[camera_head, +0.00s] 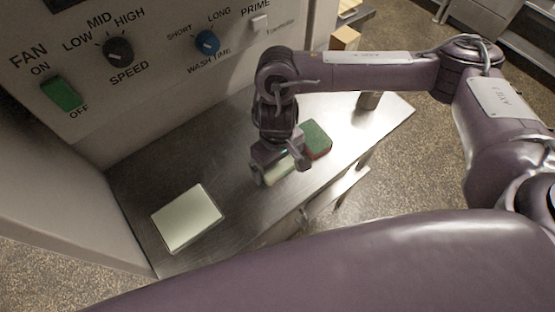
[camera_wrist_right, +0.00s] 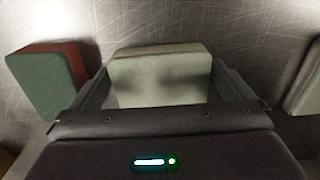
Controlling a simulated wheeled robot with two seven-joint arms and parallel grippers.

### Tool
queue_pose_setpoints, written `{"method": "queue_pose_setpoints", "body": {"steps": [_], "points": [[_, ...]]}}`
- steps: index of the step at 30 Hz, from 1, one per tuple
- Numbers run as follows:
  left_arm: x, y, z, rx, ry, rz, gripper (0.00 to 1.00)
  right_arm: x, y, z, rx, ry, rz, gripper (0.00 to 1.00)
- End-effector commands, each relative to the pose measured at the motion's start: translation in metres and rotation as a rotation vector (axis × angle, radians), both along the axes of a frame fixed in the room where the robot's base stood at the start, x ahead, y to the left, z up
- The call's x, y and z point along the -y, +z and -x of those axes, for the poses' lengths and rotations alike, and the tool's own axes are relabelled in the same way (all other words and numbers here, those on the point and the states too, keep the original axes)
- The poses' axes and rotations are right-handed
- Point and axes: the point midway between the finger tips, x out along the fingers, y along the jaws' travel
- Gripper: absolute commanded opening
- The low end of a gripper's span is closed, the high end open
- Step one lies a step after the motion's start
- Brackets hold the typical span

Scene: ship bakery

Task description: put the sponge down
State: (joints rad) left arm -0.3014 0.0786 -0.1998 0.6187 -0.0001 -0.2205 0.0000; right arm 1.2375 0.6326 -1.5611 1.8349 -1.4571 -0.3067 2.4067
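My right gripper (camera_head: 281,170) is low over the steel table, with a pale, off-white sponge (camera_head: 279,171) between its fingers. In the right wrist view the pale sponge (camera_wrist_right: 160,75) fills the space between the two fingertips of the right gripper (camera_wrist_right: 161,72), which appear to meet its sides. I cannot tell whether its underside touches the table. My left gripper is not in view.
A green-and-red block (camera_head: 315,139) lies on the steel table (camera_head: 235,180), close beside the right gripper. A pale flat pad (camera_head: 187,217) lies nearer the left end. Bare steel lies between pad and gripper. A control panel (camera_head: 150,60) rises behind.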

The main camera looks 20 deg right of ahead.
Motion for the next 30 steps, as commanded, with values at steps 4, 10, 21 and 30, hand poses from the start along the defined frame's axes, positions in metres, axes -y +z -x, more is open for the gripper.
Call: {"method": "queue_pose_setpoints", "body": {"steps": [4, 10, 21, 30], "points": [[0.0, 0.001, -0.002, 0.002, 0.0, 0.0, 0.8, 0.0, 0.004, 0.0, 0.001, 0.001, 0.0, 1.0], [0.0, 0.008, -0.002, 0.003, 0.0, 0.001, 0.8, 0.0, 0.032, -0.002, 0.007, 0.003, 0.001, 1.0], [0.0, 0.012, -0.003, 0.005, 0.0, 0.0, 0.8, 0.0, 0.101, -0.001, 0.007, 0.001, 0.001, 1.0], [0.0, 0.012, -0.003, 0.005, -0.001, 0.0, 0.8, 0.0, 0.123, 0.0, 0.0, -0.001, 0.0, 1.0]]}}
